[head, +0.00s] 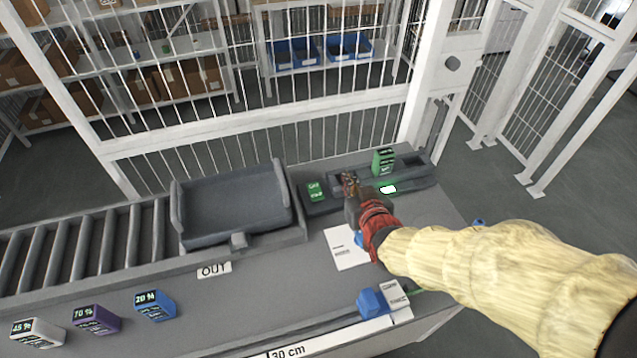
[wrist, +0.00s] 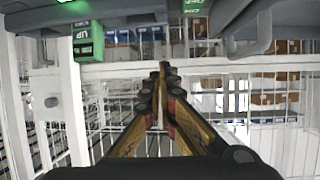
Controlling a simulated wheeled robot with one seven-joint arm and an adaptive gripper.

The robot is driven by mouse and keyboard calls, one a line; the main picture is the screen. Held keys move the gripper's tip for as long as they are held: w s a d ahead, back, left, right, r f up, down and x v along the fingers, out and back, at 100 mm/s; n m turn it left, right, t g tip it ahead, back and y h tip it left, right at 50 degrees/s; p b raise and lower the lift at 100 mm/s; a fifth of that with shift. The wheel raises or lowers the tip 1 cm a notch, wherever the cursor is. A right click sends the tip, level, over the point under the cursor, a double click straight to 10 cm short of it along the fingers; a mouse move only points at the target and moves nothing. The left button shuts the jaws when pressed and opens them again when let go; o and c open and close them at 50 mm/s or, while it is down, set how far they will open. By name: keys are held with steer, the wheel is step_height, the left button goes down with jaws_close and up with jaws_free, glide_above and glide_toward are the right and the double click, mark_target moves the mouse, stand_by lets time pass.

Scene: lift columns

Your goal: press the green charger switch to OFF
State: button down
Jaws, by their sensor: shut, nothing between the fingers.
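The green switch (head: 314,191) with dark lettering sits on a dark base at the left end of the charger (head: 425,183). In the wrist view the switch (wrist: 193,6) shows only partly, at the top edge. A green block (head: 383,161) with lettering stands upright in the charger; it also shows in the wrist view (wrist: 88,40). A lamp (head: 388,188) in front of it glows white-green. My gripper (head: 349,180) is shut and empty, between switch and block in the head view, to the right of the switch. I cannot tell whether it touches anything.
A grey tray (head: 235,210) stands left of the switch, beside a roller conveyor (head: 85,240). White, purple and blue blocks (head: 155,304) line the front left. A white card (head: 345,247) lies near my arm. A wire fence (head: 250,140) stands behind.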

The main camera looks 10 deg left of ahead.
steer(key=a+f+n+t+y+b, duration=0.1)
steer(key=a+f, duration=0.3)
steer(key=a, duration=0.1)
steer(key=shift+s+f+y, duration=0.2)
steer(key=shift+s+y, duration=0.05)
steer(key=shift+y, duration=0.15)
steer(key=b, duration=0.3)
glide_above(318, 187)
step_height(318, 187, down, 3)
steer(key=shift+w+r, duration=0.1)
step_height(318, 187, down, 2)
steer(key=shift+f+b, duration=0.2)
steer(key=shift+b, duration=0.1)
steer(key=shift+f, duration=0.6)
